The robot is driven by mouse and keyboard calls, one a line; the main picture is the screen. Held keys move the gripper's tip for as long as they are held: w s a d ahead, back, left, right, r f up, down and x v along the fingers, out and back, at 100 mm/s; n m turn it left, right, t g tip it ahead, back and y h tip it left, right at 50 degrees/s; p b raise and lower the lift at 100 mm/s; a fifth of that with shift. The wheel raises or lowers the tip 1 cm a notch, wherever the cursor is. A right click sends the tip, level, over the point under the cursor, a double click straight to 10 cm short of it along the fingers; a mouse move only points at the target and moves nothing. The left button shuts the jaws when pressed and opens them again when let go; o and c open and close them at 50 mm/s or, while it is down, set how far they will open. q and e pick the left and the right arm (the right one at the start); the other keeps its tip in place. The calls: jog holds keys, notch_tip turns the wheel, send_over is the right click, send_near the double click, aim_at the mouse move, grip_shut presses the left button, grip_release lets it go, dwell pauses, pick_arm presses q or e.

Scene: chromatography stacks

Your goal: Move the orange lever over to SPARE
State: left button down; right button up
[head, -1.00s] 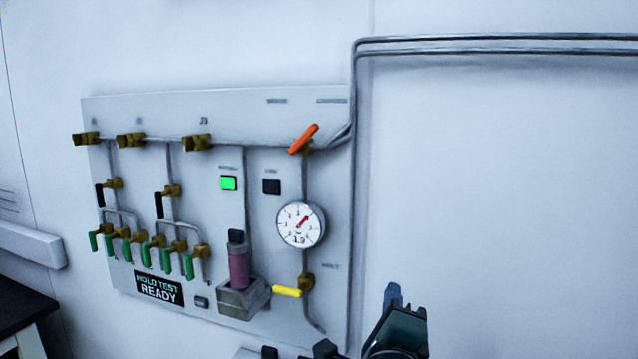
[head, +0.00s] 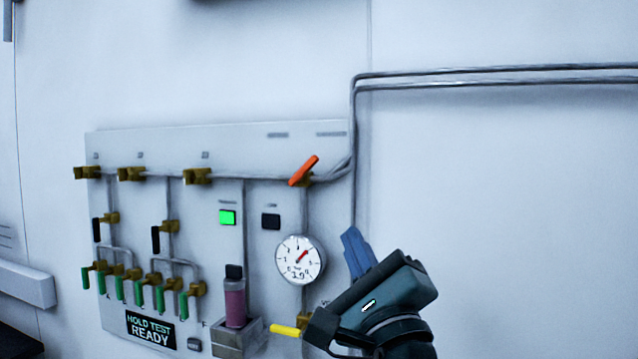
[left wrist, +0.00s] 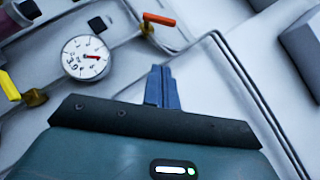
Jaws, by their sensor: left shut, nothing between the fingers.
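The orange lever (head: 304,170) sits on a brass valve at the upper right of the wall panel, tilted up to the right. It also shows in the left wrist view (left wrist: 159,19), above the fingers. My left gripper (head: 352,238) is below and to the right of the lever, beside the panel's right edge, with its blue fingers pointing up. In the left wrist view the fingers (left wrist: 160,75) are together with nothing between them, apart from the lever. I cannot read a SPARE label; the small labels at the panel top are blurred. My right gripper is not in view.
A round gauge (head: 300,259) sits below the lever, and a yellow lever (head: 285,329) is left of my gripper. Two pipes (head: 500,76) run right along the wall. Several green levers (head: 137,291) are at the panel's lower left.

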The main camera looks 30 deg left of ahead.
aim_at(303, 171)
pick_arm(q)
jog(key=p+x, duration=0.1)
jog(key=x, duration=0.2)
jog(key=s+r+p+x, duration=0.1)
jog(key=x, duration=0.3)
jog(key=s+a+p+x, duration=0.1)
jog(key=x, duration=0.3)
jog(key=shift+a+r, duration=0.1)
jog(key=shift+r, duration=0.15)
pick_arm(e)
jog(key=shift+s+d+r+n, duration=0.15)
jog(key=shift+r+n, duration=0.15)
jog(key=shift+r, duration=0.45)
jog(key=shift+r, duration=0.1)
